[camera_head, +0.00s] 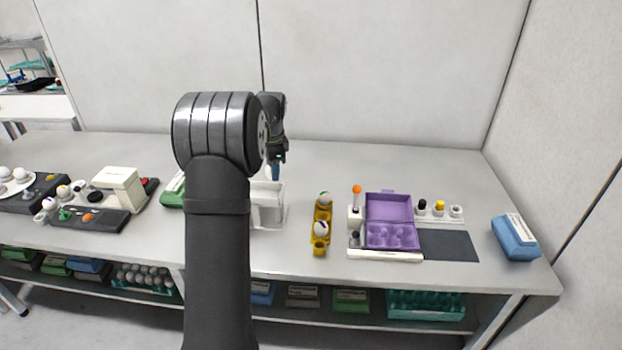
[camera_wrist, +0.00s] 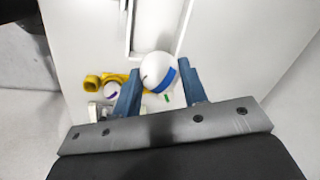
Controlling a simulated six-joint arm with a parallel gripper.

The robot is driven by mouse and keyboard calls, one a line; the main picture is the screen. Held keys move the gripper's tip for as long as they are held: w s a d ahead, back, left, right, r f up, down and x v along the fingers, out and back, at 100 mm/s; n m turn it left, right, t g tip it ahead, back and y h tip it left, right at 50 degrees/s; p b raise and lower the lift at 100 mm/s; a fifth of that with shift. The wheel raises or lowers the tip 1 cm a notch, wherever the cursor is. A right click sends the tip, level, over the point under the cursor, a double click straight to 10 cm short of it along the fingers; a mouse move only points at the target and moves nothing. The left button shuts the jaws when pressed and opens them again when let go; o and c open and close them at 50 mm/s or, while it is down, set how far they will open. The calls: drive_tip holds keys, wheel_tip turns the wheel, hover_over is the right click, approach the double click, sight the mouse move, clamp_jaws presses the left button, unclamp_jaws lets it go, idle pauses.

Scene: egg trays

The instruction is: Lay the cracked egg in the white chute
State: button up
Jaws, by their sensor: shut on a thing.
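My gripper (camera_wrist: 159,78) has its two blue fingers closed on a white egg (camera_wrist: 157,66) with a blue band. A thin dark mark shows on the egg's left side; I cannot tell for sure that it is a crack. In the head view my gripper (camera_head: 275,172) points down above the back of the white chute (camera_head: 268,213), and my own arm hides part of the chute. There the egg cannot be made out. In the wrist view the chute (camera_wrist: 132,36) shows as a white channel just beyond the egg, which is held above the surface.
A yellow holder (camera_head: 320,240) with two eggs stands right of the chute; it also shows in the wrist view (camera_wrist: 92,82). Further right are an open purple egg box (camera_head: 390,208), a dark mat (camera_head: 447,246) and a blue box (camera_head: 514,238). Dark devices stand at left.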

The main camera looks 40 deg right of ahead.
drive_tip(key=shift+w+a+f, duration=0.45)
drive_tip(key=shift+w+f, duration=0.05)
drive_tip(key=shift+f, duration=0.5)
drive_tip(key=shift+w+a+f, duration=0.5)
drive_tip(key=shift+f, duration=0.55)
drive_tip(key=shift+w+a+f, duration=0.45)
drive_tip(key=shift+w+f, duration=0.05)
drive_tip(key=shift+f, duration=0.5)
drive_tip(key=shift+f, duration=0.35)
drive_tip(key=o, duration=0.7)
drive_tip(key=s+r, duration=0.1)
drive_tip(key=r, duration=0.4)
drive_tip(key=s+r, duration=0.1)
drive_tip(key=r, duration=0.5)
drive_tip(key=a+r, duration=0.1)
drive_tip(key=r, duration=0.5)
drive_tip(key=shift+s+r, duration=0.1)
drive_tip(key=shift+s, duration=0.3)
